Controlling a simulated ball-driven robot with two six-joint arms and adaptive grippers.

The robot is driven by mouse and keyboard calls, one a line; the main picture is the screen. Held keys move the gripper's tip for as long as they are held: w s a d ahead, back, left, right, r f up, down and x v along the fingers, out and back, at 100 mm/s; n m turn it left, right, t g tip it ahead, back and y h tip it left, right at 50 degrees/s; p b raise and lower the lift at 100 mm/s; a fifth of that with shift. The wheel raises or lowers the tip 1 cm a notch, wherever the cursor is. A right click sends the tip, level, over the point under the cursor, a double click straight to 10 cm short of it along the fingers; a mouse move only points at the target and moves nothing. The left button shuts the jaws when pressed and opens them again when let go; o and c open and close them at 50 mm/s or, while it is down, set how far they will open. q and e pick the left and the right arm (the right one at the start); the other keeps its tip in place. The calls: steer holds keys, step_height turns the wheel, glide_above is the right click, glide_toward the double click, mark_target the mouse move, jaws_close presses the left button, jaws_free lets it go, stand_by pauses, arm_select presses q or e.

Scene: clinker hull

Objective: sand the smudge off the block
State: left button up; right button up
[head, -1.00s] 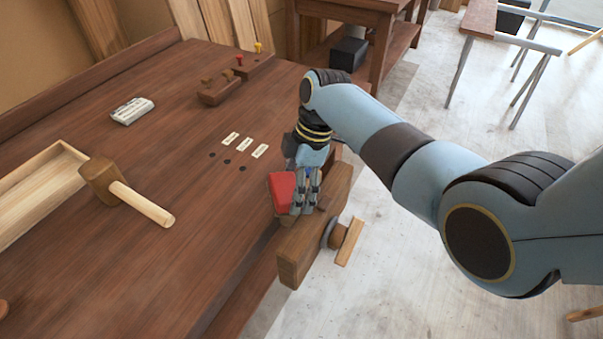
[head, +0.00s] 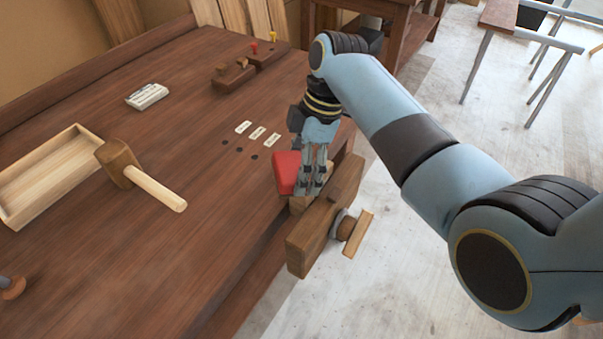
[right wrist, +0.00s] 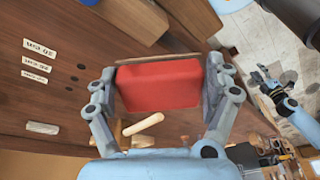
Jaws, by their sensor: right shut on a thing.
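My right gripper (head: 312,190) is shut on a red sanding block (head: 286,172), near the bench's right edge. In the right wrist view the red block (right wrist: 160,84) sits between both fingers of the gripper (right wrist: 162,88). A lighter wooden block (head: 298,204) shows just below it, beside the wooden vise jaw (head: 318,228); most of it is hidden. I cannot tell whether the red block touches it. No smudge shows. My left gripper (right wrist: 265,82) appears small at the right of the right wrist view; its opening is unclear.
A mallet (head: 122,162) lies by an open wooden tray (head: 62,150) on the bench. Three labels (head: 257,132) with dark holes, a pale ribbed item (head: 147,96) and a wooden holder (head: 233,76) lie farther back. The vise handle (head: 357,235) juts over the floor.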

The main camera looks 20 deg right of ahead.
steer(key=shift+r, duration=0.55)
steer(key=shift+r, duration=0.1)
steer(key=shift+r, duration=1.45)
